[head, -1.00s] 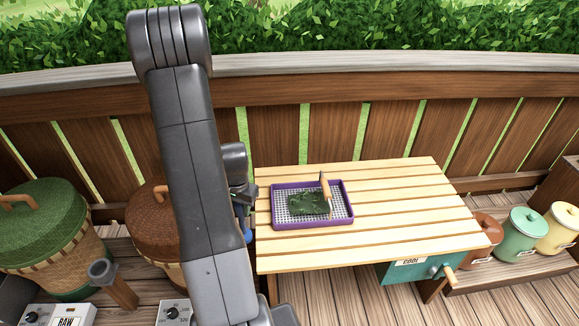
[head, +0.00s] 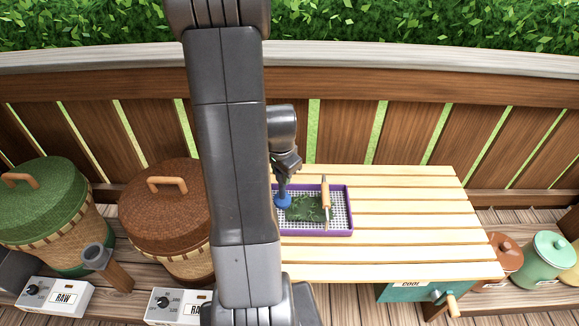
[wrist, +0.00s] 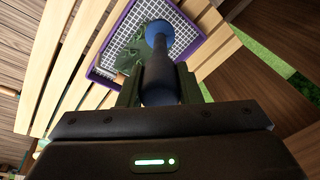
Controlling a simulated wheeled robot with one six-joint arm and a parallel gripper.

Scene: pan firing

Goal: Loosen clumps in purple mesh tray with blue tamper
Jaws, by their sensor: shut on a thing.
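The purple mesh tray (head: 349,221) sits on the slatted wooden table, with a white mesh floor and a dark green leafy clump (head: 304,207) in its middle. A wooden-handled tool (head: 326,196) leans across the tray's right part. My gripper (head: 284,176) is shut on the blue tamper (head: 283,202), whose round blue head is over the tray's left part. In the wrist view the tamper (wrist: 159,36) points away from the jaws, its head beside the green clump (wrist: 143,58) over the mesh. I cannot tell whether the head touches the leaves. My arm hides the tray's left edge.
The slatted table (head: 420,215) is clear to the right of the tray. A teal drawer (head: 410,293) is under its front edge. Lidded baskets (head: 165,205) and control boxes (head: 55,297) stand left. Coloured canisters (head: 545,258) stand right, and a fence runs behind.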

